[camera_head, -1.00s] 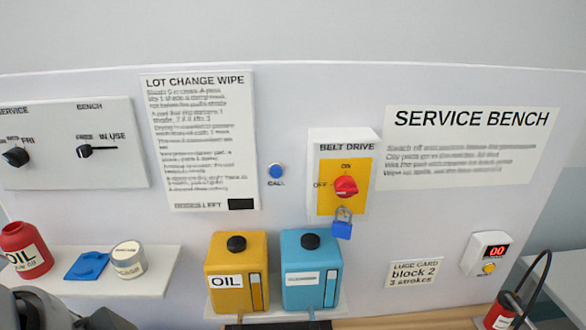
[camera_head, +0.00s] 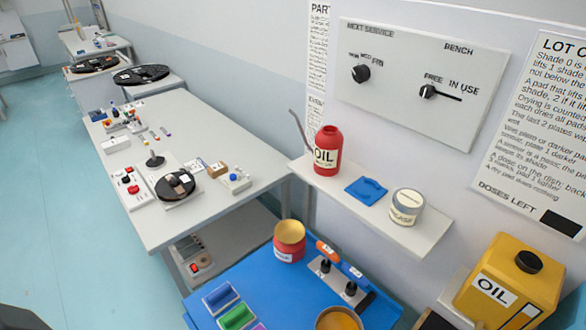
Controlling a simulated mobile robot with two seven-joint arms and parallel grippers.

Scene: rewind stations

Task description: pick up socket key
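I cannot pick out the socket key for certain. A small rack (camera_head: 336,280) on the blue bench mat at the bottom holds two upright tools with dark lower parts. One has an orange handle (camera_head: 328,250) and the other a blue handle (camera_head: 356,273). Either may be the key; their ends are too small to tell.
The blue mat (camera_head: 262,285) also carries a red pot with a tan top (camera_head: 289,242) and coloured blocks. A shelf (camera_head: 432,236) above holds a red oil can (camera_head: 327,152), blue item and grease tin (camera_head: 406,207). A yellow oil container (camera_head: 512,282) stands right. Cluttered tables stretch left; floor is clear.

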